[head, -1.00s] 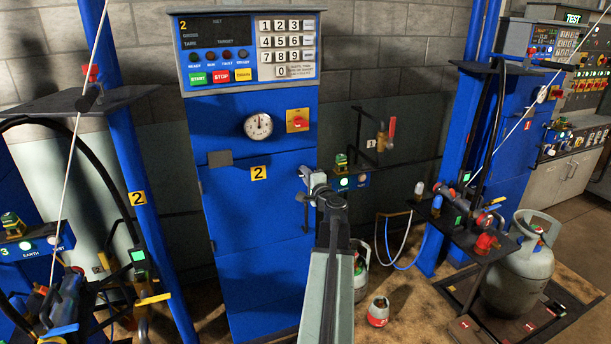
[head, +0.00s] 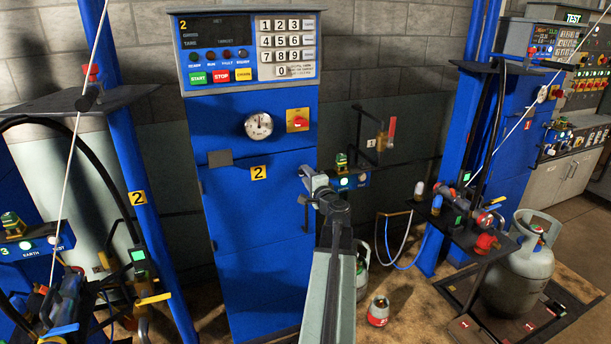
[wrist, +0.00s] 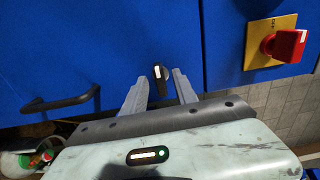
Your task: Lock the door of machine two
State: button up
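The blue door of machine two (head: 255,215) carries a yellow "2" label (head: 258,173) and looks closed. In the wrist view, a small black turn-knob with a white mark (wrist: 160,78) sits on the blue door face (wrist: 90,50). My gripper (wrist: 155,78) is open, with one grey finger on each side of the knob; I cannot tell whether they touch it. A black bar handle (wrist: 60,103) is to the left of the knob. In the head view, my gripper (head: 306,178) is at the door's right edge and hides the knob.
A red rotary switch on a yellow plate (head: 297,121) and a round gauge (head: 258,126) are above the door. The keypad panel (head: 250,48) is higher. A gas cylinder (head: 530,265) stands at right; a small red-and-grey cylinder (head: 378,311) stands on the floor.

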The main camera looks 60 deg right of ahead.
jog(key=v, duration=0.6)
jog(key=shift+s+a, duration=0.1)
jog(key=shift+a, duration=0.05)
